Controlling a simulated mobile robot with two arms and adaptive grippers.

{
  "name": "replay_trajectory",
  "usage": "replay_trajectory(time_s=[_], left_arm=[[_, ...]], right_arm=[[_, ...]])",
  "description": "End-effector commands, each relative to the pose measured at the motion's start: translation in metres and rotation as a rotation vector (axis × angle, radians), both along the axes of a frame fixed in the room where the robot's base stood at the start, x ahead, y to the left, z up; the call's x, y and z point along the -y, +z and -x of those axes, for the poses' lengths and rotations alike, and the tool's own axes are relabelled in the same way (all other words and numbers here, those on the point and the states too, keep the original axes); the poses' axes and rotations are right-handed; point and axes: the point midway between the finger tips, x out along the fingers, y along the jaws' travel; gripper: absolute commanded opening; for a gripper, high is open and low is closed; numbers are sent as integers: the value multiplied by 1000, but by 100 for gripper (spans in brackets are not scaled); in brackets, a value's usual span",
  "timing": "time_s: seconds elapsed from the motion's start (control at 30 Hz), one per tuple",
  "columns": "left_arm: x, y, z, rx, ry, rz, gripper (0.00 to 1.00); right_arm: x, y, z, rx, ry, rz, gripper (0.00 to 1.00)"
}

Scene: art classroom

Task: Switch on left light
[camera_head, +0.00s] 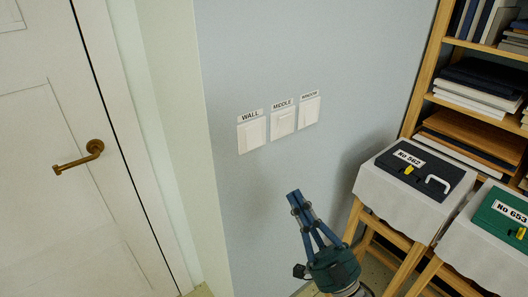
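Three white light switches are on the pale blue wall, each with a label above it. The left switch (252,136) is under the label WALL, the middle switch (283,123) is under MIDDLE, and the right switch (309,112) is under a smaller label that seems to read WINDOW. My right gripper (296,196) comes up from the bottom, below and to the right of the left switch. Its blue fingers come together at the tip, with nothing between them, and it appears apart from the switches. My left gripper is not in view.
A white door with a brass handle (83,158) is at the left, beside its frame. At the right, a dark case (425,168) and a green case (500,225) lie on cloth-covered stools. A wooden shelf (427,70) stands behind them. The wall around the switches is clear.

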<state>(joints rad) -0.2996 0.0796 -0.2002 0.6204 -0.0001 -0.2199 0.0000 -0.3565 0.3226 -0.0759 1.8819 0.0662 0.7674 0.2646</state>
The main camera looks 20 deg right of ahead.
Motion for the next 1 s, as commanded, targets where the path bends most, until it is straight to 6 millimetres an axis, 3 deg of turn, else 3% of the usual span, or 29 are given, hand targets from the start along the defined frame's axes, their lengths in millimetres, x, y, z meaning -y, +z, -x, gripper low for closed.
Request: replay_trajectory(time_s=[0.27,0.47,0.87,1.0], left_arm=[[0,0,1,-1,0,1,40],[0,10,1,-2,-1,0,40],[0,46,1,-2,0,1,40],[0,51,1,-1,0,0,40]], right_arm=[[0,-1,-1,-2,-1,0,0],[-5,13,-14,-1,-1,0,0],[-27,66,-75,0,-1,0,0],[-34,60,-97,-5,-2,0,0]])
